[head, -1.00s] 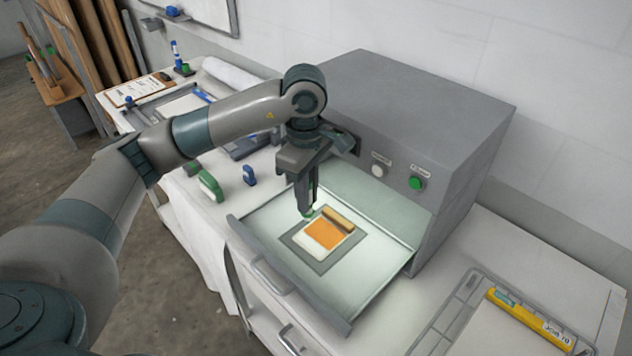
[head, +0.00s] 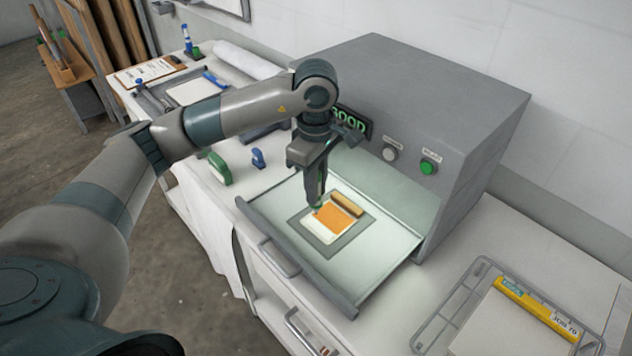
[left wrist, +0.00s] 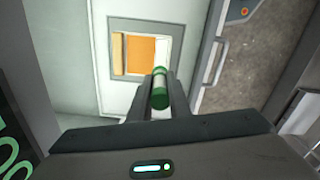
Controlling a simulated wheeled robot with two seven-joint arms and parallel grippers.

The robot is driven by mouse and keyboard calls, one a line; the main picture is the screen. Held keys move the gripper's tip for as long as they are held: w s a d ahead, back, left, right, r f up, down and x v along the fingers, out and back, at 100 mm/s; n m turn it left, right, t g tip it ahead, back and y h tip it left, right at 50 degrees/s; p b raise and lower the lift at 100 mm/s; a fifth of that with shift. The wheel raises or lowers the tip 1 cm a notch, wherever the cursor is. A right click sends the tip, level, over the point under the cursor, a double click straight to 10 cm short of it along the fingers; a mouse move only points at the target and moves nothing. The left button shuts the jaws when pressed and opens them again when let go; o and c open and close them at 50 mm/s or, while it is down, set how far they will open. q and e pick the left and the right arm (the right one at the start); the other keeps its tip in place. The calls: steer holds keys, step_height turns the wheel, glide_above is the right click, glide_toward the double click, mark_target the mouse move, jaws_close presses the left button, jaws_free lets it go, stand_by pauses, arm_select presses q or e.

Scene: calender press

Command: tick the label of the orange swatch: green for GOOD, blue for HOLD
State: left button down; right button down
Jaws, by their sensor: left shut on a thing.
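The orange swatch (head: 337,219) lies on a pale card on a grey mat in the press's pulled-out tray. It also shows in the left wrist view (left wrist: 140,55). A pale label strip (left wrist: 163,54) runs along one side of it. My left gripper (head: 317,198) is shut on a green marker (left wrist: 159,90) and points down just above the card. The green tip shows near the card's far-left edge; I cannot tell whether it touches. The press display (head: 350,121) glows green and reads GOOD, partly hidden by my wrist. My right gripper is not in view.
The grey press (head: 430,90) stands behind the tray (head: 385,250). A wire rack (head: 440,305) with a yellow bar (head: 535,310) is at right.

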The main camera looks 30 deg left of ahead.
arm_select(q)
steer(key=shift+f+b, duration=0.45)
steer(key=shift+f, duration=1.05)
steer(key=c, duration=2.4)
jaws_free()
steer(key=shift+c, duration=0.2)
jaws_close()
steer(key=shift+b, duration=0.95)
steer(key=shift+f+b, duration=0.6)
steer(key=shift+b, duration=0.15)
steer(key=shift+f+b, duration=0.1)
steer(key=shift+b, duration=0.35)
steer(key=shift+s+d, duration=0.1)
steer(key=shift+s, duration=0.15)
steer(key=shift+s+d+b, duration=0.15)
steer(key=shift+s+b, duration=0.1)
steer(key=shift+b, duration=0.05)
